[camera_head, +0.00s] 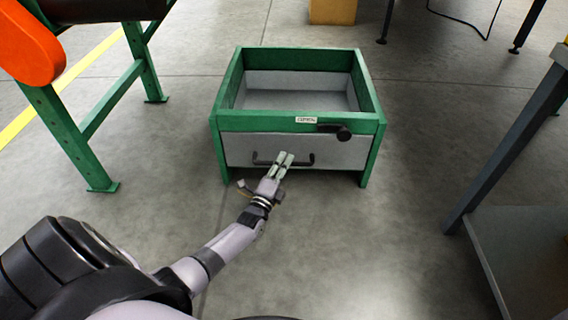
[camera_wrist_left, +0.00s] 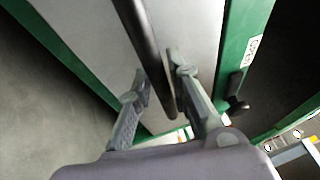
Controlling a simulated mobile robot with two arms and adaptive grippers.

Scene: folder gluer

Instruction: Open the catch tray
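The catch tray (camera_head: 241,146) is a grey-fronted drawer in a green open-topped frame (camera_head: 218,128) on the floor. Its front looks flush with the frame. A black bar handle (camera_head: 305,162) runs across the front; the wrist view shows the bar (camera_wrist_left: 145,40) running down between my fingers. A black knob or latch (camera_head: 343,133) sits on the upper right of the front, beside a small white label (camera_head: 306,120). My left gripper (camera_head: 284,160) is at the handle with its fingers apart, one on each side of the bar (camera_wrist_left: 158,75). Firm contact cannot be made out. My right gripper is not in view.
A green-legged machine frame (camera_head: 110,95) with an orange cover (camera_head: 30,42) stands at the left. A dark-legged table (camera_head: 505,150) is at the right. The concrete floor in front of the tray is clear apart from my arm.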

